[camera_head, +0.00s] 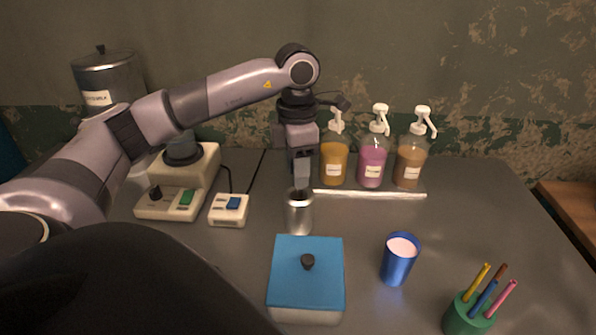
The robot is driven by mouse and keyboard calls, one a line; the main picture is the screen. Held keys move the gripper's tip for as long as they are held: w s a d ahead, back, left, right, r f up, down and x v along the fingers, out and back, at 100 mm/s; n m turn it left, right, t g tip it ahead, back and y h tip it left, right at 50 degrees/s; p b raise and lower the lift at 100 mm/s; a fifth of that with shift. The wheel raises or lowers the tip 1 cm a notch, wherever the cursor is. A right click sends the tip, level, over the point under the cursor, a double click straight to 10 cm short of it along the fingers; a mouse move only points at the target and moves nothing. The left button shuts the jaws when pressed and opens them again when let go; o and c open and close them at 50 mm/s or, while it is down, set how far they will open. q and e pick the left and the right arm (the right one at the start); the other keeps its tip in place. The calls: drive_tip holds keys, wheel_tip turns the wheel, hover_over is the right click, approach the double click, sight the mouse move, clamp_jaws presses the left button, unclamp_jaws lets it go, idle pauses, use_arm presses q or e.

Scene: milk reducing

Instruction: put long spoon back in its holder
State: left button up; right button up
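A silver metal cylinder (299,214), which looks like the spoon holder, stands on the grey table in the middle. My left gripper (301,182) points straight down over its mouth, with the fingertips at or just above the rim. I cannot make out a long spoon; anything between the fingers or inside the cylinder is hidden by the gripper and the metal wall. The fingers look close together, but whether they are shut on something does not show. My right gripper is not in view.
A blue-lidded box (307,262) stands just in front of the cylinder. A blue cup (399,260) and a green holder with straws (468,316) are to the right. Pump bottles (372,160) stand close behind. A blender base (178,190) and switch box (229,210) are left.

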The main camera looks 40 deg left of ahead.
use_arm(q)
wheel_tip(320, 180, up, 10)
drive_tip(key=shift+r+p, duration=0.1)
drive_tip(key=shift+p, duration=0.7)
drive_tip(key=shift+r, duration=0.5)
drive_tip(key=shift+f, duration=0.1)
